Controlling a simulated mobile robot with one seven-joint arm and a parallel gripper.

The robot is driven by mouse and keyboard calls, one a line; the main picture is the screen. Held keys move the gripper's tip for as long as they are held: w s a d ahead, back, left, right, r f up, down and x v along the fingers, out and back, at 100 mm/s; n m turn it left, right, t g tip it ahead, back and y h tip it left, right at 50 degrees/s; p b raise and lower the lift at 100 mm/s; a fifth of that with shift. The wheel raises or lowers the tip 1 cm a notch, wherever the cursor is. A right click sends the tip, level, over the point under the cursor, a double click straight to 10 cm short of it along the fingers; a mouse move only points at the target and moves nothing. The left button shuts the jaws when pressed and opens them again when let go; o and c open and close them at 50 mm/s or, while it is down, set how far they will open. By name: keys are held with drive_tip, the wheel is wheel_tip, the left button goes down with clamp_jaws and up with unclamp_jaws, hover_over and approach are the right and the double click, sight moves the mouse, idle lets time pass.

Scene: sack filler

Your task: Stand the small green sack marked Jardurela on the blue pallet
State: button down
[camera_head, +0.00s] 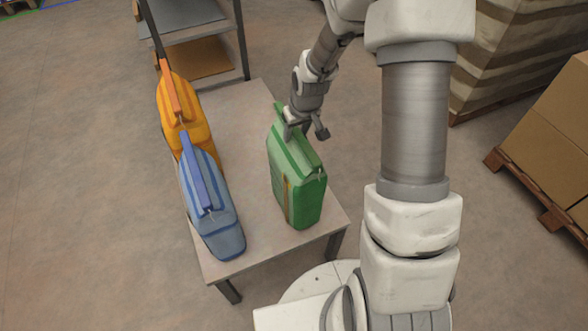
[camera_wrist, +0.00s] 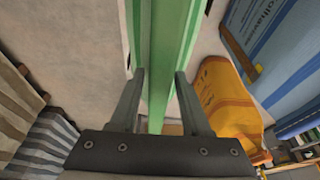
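The green sack (camera_head: 297,180) stands upright at the right side of a small table; its name is not readable. My gripper (camera_head: 305,131) is at the sack's top ridge, toward its far end. In the wrist view, the green ridge (camera_wrist: 165,50) runs between the two fingers of my gripper (camera_wrist: 160,75). The fingers are apart, one on each side of the ridge, with gaps visible, so the gripper looks open. No blue pallet can be made out in either view.
A blue sack (camera_head: 212,205) and an orange sack (camera_head: 184,112) stand along the left side of the table (camera_head: 248,150). A shelf rack (camera_head: 190,15) is behind. Boxes on a wooden pallet (camera_head: 530,195) stand at right. The floor at left is clear.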

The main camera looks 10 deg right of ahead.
drive_tip(key=shift+p+v, duration=1.9)
drive_tip(key=shift+v, duration=0.85)
drive_tip(key=shift+w+r, duration=0.1)
